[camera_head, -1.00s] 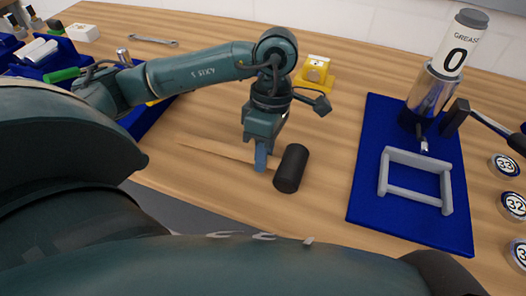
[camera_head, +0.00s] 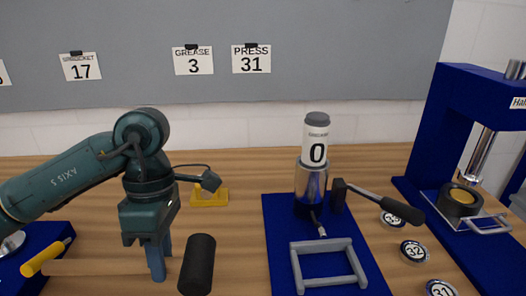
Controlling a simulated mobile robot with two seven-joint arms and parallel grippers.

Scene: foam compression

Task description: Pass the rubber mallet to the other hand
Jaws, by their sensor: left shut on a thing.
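The rubber mallet has a black cylindrical head (camera_head: 197,264) and a pale wooden handle (camera_head: 95,267) that runs to the left, low in the head view. My left gripper (camera_head: 157,262) points down and is shut on the handle close to the head. Its blue fingers hide a short part of the handle. I cannot tell whether the mallet touches the table. My right gripper is not in view.
A blue mat (camera_head: 275,225) to the right bears a metal canister with a grease cartridge (camera_head: 316,145), a black-gripped lever (camera_head: 403,210) and a grey frame (camera_head: 328,265). Several numbered discs (camera_head: 415,251) and a blue press (camera_head: 445,125) stand further right. A yellow block (camera_head: 209,197) is behind the mallet.

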